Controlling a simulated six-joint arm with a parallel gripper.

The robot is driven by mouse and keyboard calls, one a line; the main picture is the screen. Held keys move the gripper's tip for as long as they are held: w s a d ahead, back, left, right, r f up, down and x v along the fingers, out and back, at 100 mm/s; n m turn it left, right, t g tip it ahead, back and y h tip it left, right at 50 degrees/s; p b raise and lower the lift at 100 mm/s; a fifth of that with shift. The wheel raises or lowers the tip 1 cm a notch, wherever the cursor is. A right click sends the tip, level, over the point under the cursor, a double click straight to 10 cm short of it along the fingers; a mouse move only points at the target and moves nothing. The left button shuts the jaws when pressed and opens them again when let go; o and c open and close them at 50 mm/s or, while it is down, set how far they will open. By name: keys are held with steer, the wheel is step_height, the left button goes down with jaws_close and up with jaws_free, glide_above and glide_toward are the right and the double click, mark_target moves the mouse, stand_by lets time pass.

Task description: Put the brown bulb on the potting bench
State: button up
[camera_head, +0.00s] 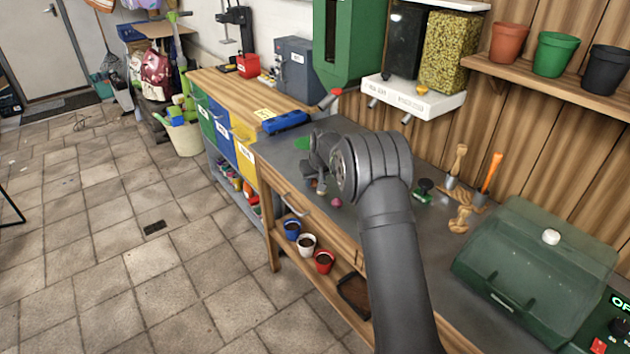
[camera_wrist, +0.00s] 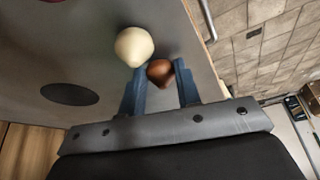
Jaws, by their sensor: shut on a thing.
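The brown bulb (camera_wrist: 160,72) sits between the blue fingertips of my gripper (camera_wrist: 161,88) in the wrist view, and the fingers are shut on it. A cream bulb (camera_wrist: 134,46) shows close by the left finger; I cannot tell whether they touch. The potting bench (camera_head: 430,226) has a grey top and a wooden front with a drawer. In the head view my gripper is over the bench's far part, mostly hidden behind my wrist. The brown bulb cannot be made out there. The grey surface (camera_wrist: 95,30) also shows in the wrist view, with a dark oval on it.
A small pink object (camera_head: 336,202) is near the bench's front edge. Hand tools (camera_head: 459,160) and a green-lidded box (camera_head: 535,268) stand to the right. A blue tool (camera_head: 285,122) lies at the far end. Small pots (camera_head: 307,243) sit on the lower shelf.

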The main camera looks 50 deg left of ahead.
steer(key=shift+f, duration=0.2)
steer(key=o, duration=0.9)
steer(key=shift+o, duration=0.2)
steer(key=shift+r, duration=0.1)
steer(key=shift+r, duration=0.25)
steer(key=v, duration=1.1)
steer(key=shift+d+r, duration=0.2)
steer(key=shift+r, duration=0.15)
